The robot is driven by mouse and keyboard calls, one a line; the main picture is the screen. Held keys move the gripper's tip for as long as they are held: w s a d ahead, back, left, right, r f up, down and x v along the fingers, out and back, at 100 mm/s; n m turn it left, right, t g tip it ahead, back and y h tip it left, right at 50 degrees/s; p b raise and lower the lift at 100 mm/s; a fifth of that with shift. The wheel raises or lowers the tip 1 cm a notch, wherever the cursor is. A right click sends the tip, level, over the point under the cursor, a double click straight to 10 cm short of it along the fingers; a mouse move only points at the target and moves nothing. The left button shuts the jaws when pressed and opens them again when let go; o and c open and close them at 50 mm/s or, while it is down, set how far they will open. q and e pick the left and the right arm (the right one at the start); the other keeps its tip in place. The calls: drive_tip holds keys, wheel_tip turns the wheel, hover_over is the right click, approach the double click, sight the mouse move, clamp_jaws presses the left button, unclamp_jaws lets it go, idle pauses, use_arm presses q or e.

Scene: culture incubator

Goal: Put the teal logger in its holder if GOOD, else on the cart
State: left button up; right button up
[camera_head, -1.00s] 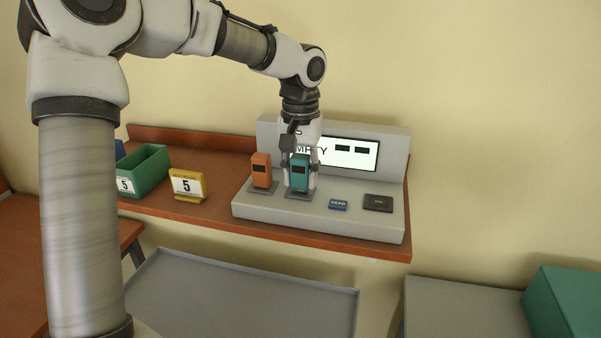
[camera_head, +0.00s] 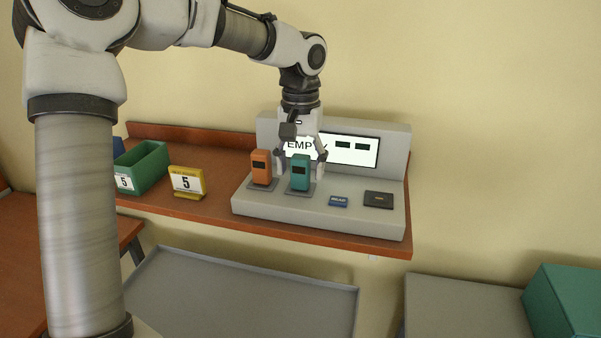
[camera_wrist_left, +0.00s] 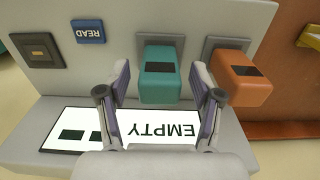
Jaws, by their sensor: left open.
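The teal logger (camera_head: 300,173) stands upright on the right-hand square pad of the grey reader station (camera_head: 285,212). My left gripper (camera_head: 301,170) is open, pointing down just behind the logger. In the left wrist view the teal logger (camera_wrist_left: 160,78) shows between the spread fingers (camera_wrist_left: 160,95). An orange logger (camera_head: 261,168) stands on the pad to its left and also shows in the wrist view (camera_wrist_left: 243,80). The station's screen (camera_head: 349,151) reads "EMPTY", with two dark blocks beside the word. The gripper partly covers the word in the head view. My right gripper is not in view.
A blue READ button (camera_head: 338,202) and a dark square panel (camera_head: 378,200) sit right of the loggers. A yellow stand marked 5 (camera_head: 187,183) and a green bin marked 5 (camera_head: 146,170) stand left. A grey tray-like surface (camera_head: 250,290) lies below the shelf. A teal box (camera_head: 565,305) is at lower right.

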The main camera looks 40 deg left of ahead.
use_arm(q)
wheel_tip(320, 180, up, 10)
drive_tip(key=shift+r, duration=0.1)
idle(0.6)
